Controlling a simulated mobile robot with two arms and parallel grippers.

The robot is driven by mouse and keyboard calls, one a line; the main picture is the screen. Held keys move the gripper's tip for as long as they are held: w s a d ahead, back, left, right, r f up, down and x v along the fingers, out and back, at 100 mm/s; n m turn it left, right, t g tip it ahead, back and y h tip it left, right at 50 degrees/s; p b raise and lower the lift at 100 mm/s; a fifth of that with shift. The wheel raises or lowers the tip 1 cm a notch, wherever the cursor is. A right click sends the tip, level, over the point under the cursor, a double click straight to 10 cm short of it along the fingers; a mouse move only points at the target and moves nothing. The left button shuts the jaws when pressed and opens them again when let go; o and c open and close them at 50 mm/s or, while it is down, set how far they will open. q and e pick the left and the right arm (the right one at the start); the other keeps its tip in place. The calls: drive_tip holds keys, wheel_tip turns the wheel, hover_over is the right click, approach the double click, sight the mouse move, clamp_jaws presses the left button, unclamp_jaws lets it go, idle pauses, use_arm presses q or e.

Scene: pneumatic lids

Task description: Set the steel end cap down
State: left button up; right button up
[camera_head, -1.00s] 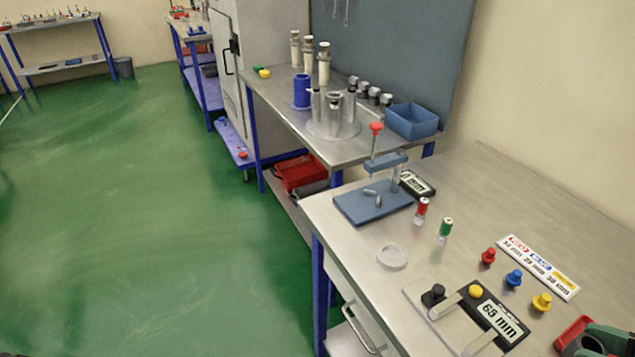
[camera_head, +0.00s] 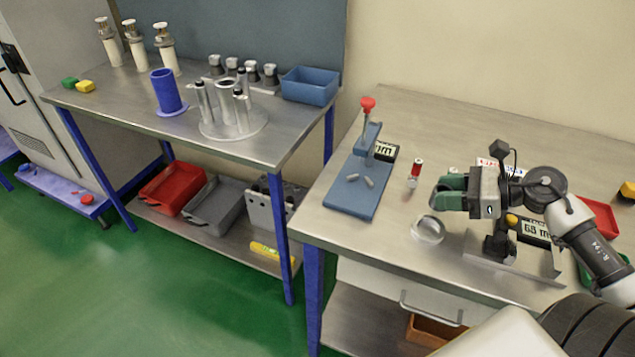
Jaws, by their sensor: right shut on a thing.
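My right gripper (camera_head: 446,202) reaches in from the right over the near workbench, with its green fingers angled down to the left. It is shut on the steel end cap (camera_head: 429,227), a shiny round piece at the fingertips. The cap is low over the spot of the pale ring on the bench. Its upper edge is partly hidden by the fingers, and I cannot tell whether it touches the ring or bench. My left gripper is not in view.
A blue press stand (camera_head: 352,192) with a red knob stands left of the gripper. A small red-topped cylinder (camera_head: 415,172) stands between them. A metal gauge plate (camera_head: 515,262) lies just right, under my arm. The far bench (camera_head: 120,110) holds a blue bin (camera_head: 310,87) and several capped cylinders.

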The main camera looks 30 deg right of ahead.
drive_tip(key=w+a, duration=0.1)
drive_tip(key=w+a+p, duration=0.1)
drive_tip(key=w, duration=0.1)
drive_tip(key=w+a, duration=0.2)
drive_tip(key=shift+w+r, duration=0.2)
drive_tip(key=w+a+p, duration=0.2)
drive_tip(key=w+a, duration=0.2)
drive_tip(key=shift+w+a, duration=0.15)
drive_tip(key=shift+w, duration=0.25)
drive_tip(key=shift+w+a+f, duration=0.15)
drive_tip(key=shift+w+a, duration=0.2)
drive_tip(key=shift+w, duration=0.05)
drive_tip(key=shift+w+a+p, duration=0.25)
drive_tip(key=shift+p, duration=0.05)
drive_tip(key=shift+w+a+r+p, duration=0.2)
drive_tip(key=shift+w+a+p, duration=0.3)
drive_tip(key=shift+w+a, duration=0.5)
drive_tip(key=shift+d+f, duration=0.15)
drive_tip(key=shift+f, duration=0.65)
drive_tip(key=shift+s+f, duration=0.1)
drive_tip(key=shift+f, duration=0.1)
clamp_jaws()
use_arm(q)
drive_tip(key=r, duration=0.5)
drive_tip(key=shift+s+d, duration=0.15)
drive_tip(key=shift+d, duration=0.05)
use_arm(e)
drive_tip(key=shift+s+f, duration=0.15)
